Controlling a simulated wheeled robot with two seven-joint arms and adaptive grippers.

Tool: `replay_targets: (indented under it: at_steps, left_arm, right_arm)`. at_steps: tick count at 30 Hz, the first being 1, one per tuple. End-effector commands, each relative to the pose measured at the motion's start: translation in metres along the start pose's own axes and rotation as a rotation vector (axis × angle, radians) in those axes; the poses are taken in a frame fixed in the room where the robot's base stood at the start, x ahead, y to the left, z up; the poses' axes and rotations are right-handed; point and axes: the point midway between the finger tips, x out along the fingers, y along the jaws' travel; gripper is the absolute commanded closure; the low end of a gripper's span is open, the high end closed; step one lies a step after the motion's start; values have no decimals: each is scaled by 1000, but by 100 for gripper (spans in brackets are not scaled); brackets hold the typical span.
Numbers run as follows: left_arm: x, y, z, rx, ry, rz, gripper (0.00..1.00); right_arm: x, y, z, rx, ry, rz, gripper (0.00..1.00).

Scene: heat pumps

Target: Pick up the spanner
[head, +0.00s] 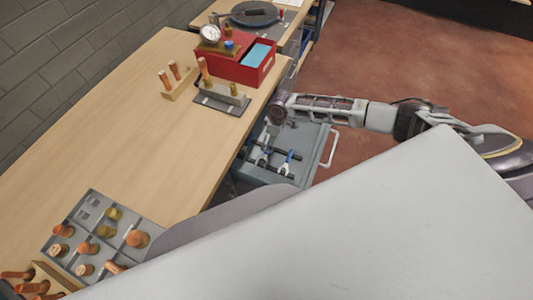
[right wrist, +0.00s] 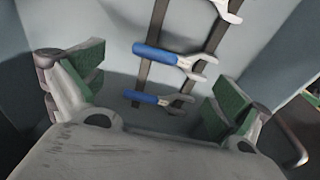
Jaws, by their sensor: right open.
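Several spanners lie in an open grey drawer under the workbench. One blue-handled spanner (head: 286,163) shows in the head view, with its pale jaws toward the front. In the right wrist view a larger blue-handled spanner (right wrist: 165,55) lies across two dark rails, a smaller blue-handled spanner (right wrist: 155,98) lies nearer, and the pale jaws of another spanner (right wrist: 228,10) are cut off at the top. My right gripper (right wrist: 155,87) is open and empty, its green-padded fingers spread to either side of the smaller spanner's picture position. I cannot tell its height above it. My left gripper is out of view.
The drawer (head: 311,146) has a pale handle (head: 329,149) at its front. On the wooden bench (head: 140,105) are a red box (head: 236,66), a pegged block (head: 222,93) and a grey tray with pegs (head: 82,205). The red floor beyond is clear.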

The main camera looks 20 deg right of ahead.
Motion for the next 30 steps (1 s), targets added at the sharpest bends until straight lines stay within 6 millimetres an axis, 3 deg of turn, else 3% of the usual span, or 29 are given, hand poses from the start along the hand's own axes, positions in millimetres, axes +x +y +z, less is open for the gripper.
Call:
replay_targets:
  at_steps: [9, 23, 30]
  left_arm:
    - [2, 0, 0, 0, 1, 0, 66]
    - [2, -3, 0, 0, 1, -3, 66]
    - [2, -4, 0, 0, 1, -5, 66]
  right_arm:
    - [28, -1, -1, 0, 1, -1, 0]
    - [31, 0, -1, 0, 1, 0, 0]
    - [43, -1, -4, -1, 0, -1, 0]
